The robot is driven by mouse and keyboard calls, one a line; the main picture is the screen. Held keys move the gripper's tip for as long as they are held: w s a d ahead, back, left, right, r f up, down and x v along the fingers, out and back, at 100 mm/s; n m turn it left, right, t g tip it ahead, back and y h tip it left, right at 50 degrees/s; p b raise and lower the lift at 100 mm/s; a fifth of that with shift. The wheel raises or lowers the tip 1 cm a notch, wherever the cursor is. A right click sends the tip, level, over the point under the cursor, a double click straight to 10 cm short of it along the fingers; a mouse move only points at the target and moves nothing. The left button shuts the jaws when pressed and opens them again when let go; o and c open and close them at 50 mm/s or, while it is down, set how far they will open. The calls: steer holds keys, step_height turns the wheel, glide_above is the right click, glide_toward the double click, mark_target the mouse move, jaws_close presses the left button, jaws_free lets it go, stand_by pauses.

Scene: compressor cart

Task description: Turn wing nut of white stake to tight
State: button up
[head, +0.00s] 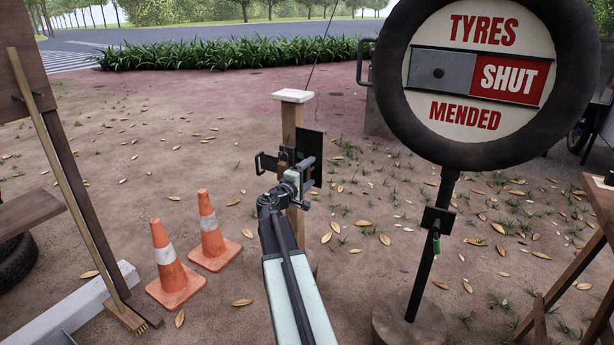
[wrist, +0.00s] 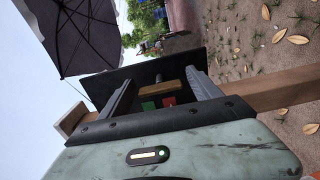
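The white stake is a wooden post with a white cap (head: 293,97), upright behind my gripper in the head view. A dark plate (head: 313,146) is fixed to it. In the wrist view the post (wrist: 275,90) runs sideways behind my gripper. My gripper (head: 304,168) is at the plate. In the wrist view its two grey fingers (wrist: 165,88) stand apart, one on each side of a tan bar-like wing nut (wrist: 172,88). Small gaps seem to show beside the nut. Green and red marks (wrist: 148,105) show on the plate below the nut. Its exact angle is hard to judge.
Two orange cones (head: 210,232) (head: 169,262) stand left of my arm. A round tyre sign (head: 483,75) on a black pole stands close on the right. A broom (head: 62,165) leans at the far left. Leaf-strewn ground is open between.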

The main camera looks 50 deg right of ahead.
steer(key=shift+a, duration=0.1)
steer(key=v, duration=0.7)
steer(key=shift+a, duration=0.3)
steer(key=shift+s, duration=0.1)
